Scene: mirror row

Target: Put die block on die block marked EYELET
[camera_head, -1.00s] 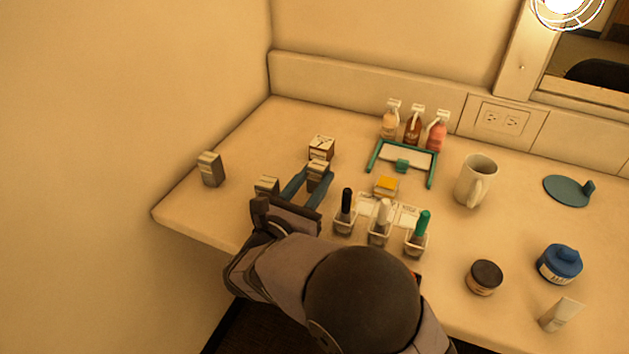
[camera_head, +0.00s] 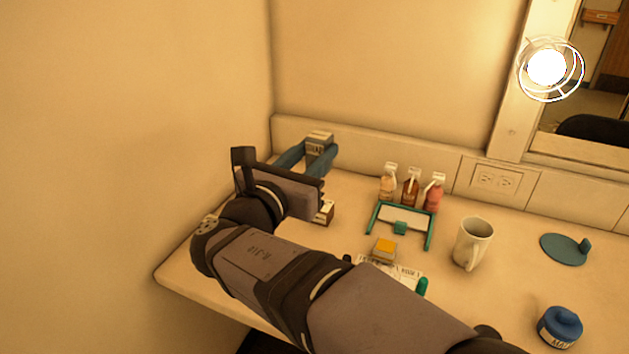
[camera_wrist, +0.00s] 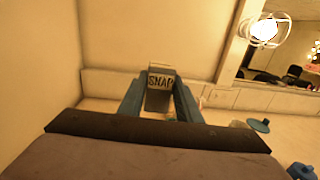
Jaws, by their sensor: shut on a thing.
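My gripper (camera_head: 319,152) is shut on a grey die block (camera_head: 319,145) with a pale label, held up in front of the low back wall in the head view. In the wrist view the held die block (camera_wrist: 160,90) sits between the blue fingers (camera_wrist: 161,103), and its label reads SNAP. No block marked EYELET can be read in any view. The grey blocks seen earlier at the left of the counter are hidden behind my arm now.
A brown block (camera_head: 325,212) with a white face shows beside my wrist, partly covered. Several bottles (camera_head: 411,187), a teal-framed tray (camera_head: 401,221), a yellow-topped block (camera_head: 384,249), a mug (camera_head: 472,244) and a blue jar (camera_head: 560,327) stand to the right.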

